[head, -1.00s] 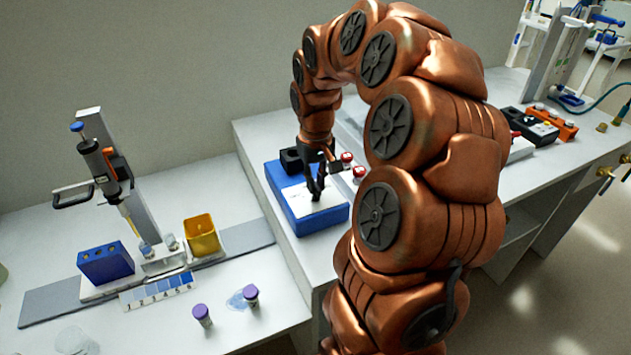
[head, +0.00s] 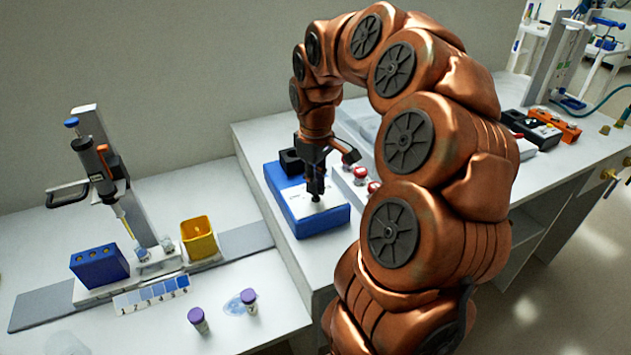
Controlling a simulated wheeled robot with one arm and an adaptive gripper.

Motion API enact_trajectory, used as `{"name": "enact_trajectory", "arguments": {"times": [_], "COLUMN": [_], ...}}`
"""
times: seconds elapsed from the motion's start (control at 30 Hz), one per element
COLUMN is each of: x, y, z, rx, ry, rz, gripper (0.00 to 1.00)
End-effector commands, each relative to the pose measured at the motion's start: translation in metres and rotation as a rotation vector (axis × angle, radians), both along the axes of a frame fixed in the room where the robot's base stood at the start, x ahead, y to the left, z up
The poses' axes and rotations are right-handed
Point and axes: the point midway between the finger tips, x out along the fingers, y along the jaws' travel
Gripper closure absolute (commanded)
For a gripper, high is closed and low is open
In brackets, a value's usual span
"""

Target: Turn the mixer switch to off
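The mixer (head: 336,219) is a blue box with a white top plate and a black block (head: 291,161) at its back left corner. A small dark round knob (head: 316,198), which looks like its switch, shows on the front part of the top plate. My gripper (head: 316,190) points down right over this knob, its dark fingers at or just above it. I cannot tell whether they touch it or how wide they are apart. The switch's setting and markings are too small or hidden to read.
Red-capped items (head: 360,173) stand close right of the mixer, partly behind my arm. On the lower bench at left are a pipette stand (head: 110,170), a blue rack (head: 100,267), a yellow bin (head: 199,240) and purple-capped vials (head: 198,318).

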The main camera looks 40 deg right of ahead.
Motion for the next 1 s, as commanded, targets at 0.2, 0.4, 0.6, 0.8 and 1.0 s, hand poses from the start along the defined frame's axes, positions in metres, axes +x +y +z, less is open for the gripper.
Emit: {"name": "enact_trajectory", "arguments": {"times": [0.2, 0.4, 0.6, 0.8, 1.0], "x": [0.000, 0.000, 0.001, 0.001, 0.001], "y": [0.000, 0.000, -0.001, -0.001, -0.001], "z": [0.000, 0.000, 0.010, 0.041, 0.073], "rx": [0.000, 0.000, -0.002, -0.004, -0.002], "ry": [0.000, 0.000, -0.004, -0.006, -0.005], "rz": [-0.001, -0.002, -0.002, -0.002, -0.002], "gripper": [0.62, 0.62, 0.62, 0.62, 0.62]}}
